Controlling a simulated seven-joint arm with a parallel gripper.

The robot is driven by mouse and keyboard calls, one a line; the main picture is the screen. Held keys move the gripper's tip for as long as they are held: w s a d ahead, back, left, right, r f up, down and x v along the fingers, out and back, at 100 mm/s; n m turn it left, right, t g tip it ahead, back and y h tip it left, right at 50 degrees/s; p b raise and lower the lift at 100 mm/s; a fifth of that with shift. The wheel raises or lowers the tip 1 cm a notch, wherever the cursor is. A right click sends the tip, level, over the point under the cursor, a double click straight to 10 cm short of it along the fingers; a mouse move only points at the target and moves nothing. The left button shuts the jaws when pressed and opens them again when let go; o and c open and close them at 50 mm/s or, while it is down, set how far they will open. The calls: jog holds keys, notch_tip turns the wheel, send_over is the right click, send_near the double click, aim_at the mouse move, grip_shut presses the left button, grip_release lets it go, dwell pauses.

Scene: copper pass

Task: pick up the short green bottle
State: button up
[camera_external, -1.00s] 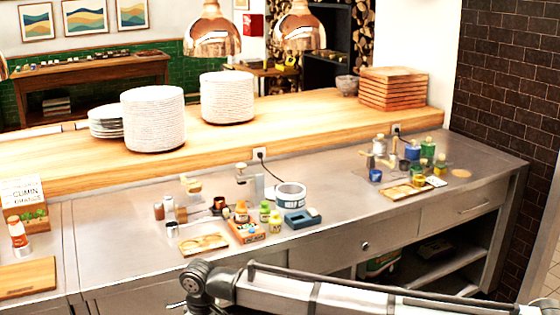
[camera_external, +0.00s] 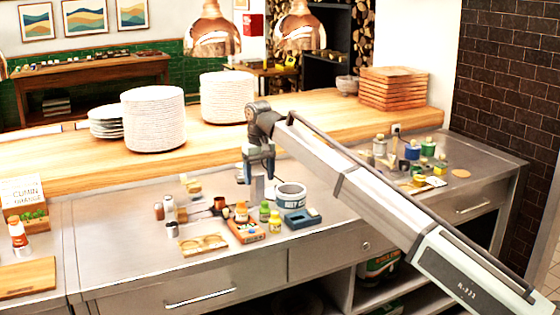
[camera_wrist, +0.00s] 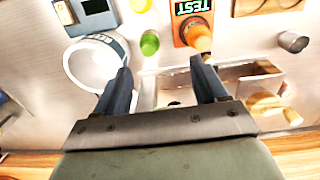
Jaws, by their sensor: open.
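A short green bottle (camera_external: 264,211) stands on the steel counter, between an orange-capped bottle (camera_external: 241,212) and a round white-and-blue container (camera_external: 291,195). In the wrist view the green bottle (camera_wrist: 149,43) shows from above, just beyond the fingertips and roughly between their lines. My gripper (camera_external: 258,179) hangs fingers down above the counter, behind the bottle. In the wrist view my gripper (camera_wrist: 161,68) is open with nothing between its fingers. More green-topped bottles (camera_external: 428,149) stand at the right end of the counter.
An orange box (camera_external: 248,232), a yellow bottle (camera_external: 274,223) and a blue device (camera_external: 303,218) crowd the green bottle. A copper cup (camera_external: 219,203) and a small tray (camera_external: 205,244) are to its left. The raised wooden shelf (camera_external: 60,163) carries plate stacks.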

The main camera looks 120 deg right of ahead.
aim_at(265, 202)
jog(key=s+f, duration=0.1)
jog(key=f, duration=0.1)
jog(key=s+d+f, duration=0.1)
jog(key=f, duration=0.4)
jog(key=shift+s+d, duration=0.15)
jog(key=shift+s, duration=0.25)
jog(key=shift+w+f, duration=0.15)
jog(key=shift+f, duration=1.15)
jog(key=shift+w+f, duration=0.15)
jog(key=shift+f, duration=1.1)
jog(key=c, duration=1.2)
